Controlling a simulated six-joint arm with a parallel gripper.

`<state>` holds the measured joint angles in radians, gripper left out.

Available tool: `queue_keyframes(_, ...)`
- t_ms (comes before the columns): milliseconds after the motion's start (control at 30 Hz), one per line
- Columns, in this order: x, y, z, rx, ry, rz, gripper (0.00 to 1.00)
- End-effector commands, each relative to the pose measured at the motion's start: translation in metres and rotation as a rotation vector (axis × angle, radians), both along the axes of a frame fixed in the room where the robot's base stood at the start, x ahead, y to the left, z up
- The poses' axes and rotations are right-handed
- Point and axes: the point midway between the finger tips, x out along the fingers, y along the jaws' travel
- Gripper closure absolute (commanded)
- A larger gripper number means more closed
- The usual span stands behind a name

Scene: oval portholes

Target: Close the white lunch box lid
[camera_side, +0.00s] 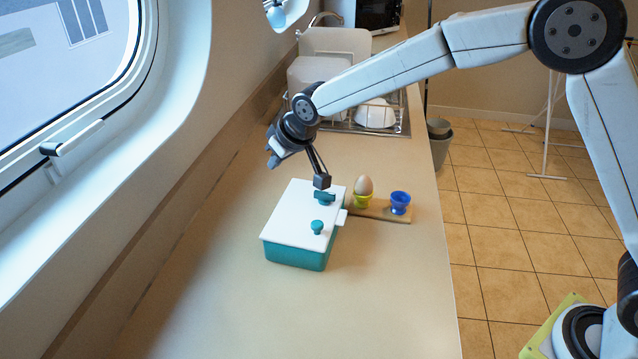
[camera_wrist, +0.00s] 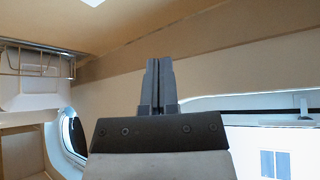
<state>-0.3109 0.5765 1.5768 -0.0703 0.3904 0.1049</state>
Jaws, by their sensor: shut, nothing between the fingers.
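The lunch box has a teal body (camera_side: 295,257) and a white lid (camera_side: 298,216), and it stands on the counter. The lid lies flat over the top of the box, with a small teal knob (camera_side: 317,227) on it and a white tab at its right side. Whether the lid is latched I cannot tell. My gripper (camera_side: 322,182) is shut and empty, just above the lid's far right part, near a teal piece there. Contact is unclear.
A wooden board (camera_side: 380,210) right of the box holds an egg (camera_side: 364,186) in a yellow-green cup and a blue egg cup (camera_side: 400,202). A dish rack (camera_side: 375,118) with dishes stands behind. A porthole window (camera_side: 70,90) is at left. The near counter is clear.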

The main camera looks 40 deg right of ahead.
Motion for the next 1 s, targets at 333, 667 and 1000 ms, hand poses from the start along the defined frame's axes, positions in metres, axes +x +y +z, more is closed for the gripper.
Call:
queue_keyframes(333,0.000,0.000,0.003,0.001,-0.002,0.000,1.00)
queue_keyframes(667,0.000,0.000,0.019,0.001,-0.003,0.000,1.00)
queue_keyframes(1000,0.000,0.001,0.038,0.002,-0.003,0.001,1.00)
